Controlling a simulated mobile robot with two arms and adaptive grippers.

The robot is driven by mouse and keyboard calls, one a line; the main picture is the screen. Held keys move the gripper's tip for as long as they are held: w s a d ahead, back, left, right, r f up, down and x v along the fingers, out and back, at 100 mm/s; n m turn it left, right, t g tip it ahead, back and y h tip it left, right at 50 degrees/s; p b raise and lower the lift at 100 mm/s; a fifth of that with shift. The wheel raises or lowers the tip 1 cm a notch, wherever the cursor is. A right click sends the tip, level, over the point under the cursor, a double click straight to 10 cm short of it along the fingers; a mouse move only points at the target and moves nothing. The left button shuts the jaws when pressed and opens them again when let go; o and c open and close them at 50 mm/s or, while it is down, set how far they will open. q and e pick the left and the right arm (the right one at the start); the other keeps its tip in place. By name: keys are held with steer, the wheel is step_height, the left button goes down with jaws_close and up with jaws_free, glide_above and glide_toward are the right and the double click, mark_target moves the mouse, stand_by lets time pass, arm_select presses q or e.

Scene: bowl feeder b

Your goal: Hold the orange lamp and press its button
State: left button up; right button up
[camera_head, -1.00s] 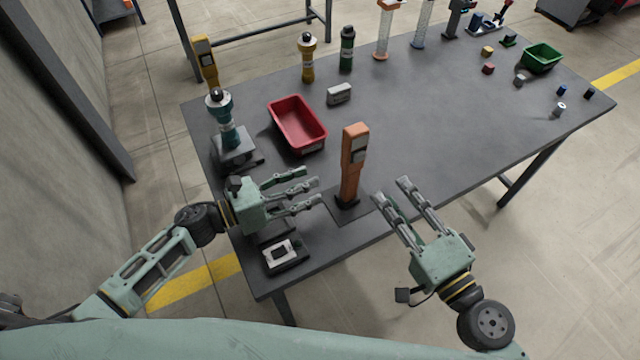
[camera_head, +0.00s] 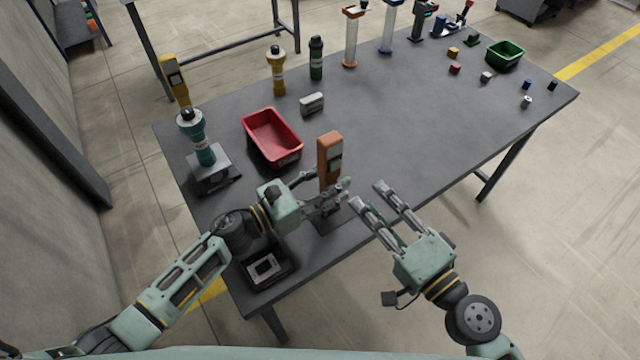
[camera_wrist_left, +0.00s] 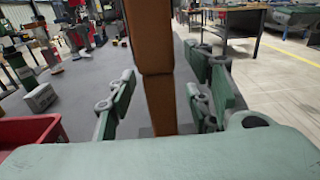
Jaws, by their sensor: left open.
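The orange lamp (camera_head: 328,150) stands upright near the table's front edge, with a grey part on its right side. My left gripper (camera_head: 334,196) is open, with its fingers at the lamp's lower part and hiding some of it. In the left wrist view the lamp (camera_wrist_left: 150,45) rises between the two spread fingers; I cannot tell whether they touch it. My right gripper (camera_head: 369,194) is open and empty, to the right of the lamp at the table's front edge. I cannot make out the button clearly.
A red bin (camera_head: 272,137) is behind and left of the lamp. A teal lamp (camera_head: 198,140) stands on a grey block at the left. A black device with a white plate (camera_head: 263,268) lies at the front left corner.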

arm_select(q)
steer(key=shift+c, duration=0.5)
jaws_close()
steer(key=c, duration=0.6)
jaws_free()
jaws_close()
arm_select(e)
jaws_close()
arm_select(q)
steer(key=shift+f, duration=0.1)
stand_by(0.4)
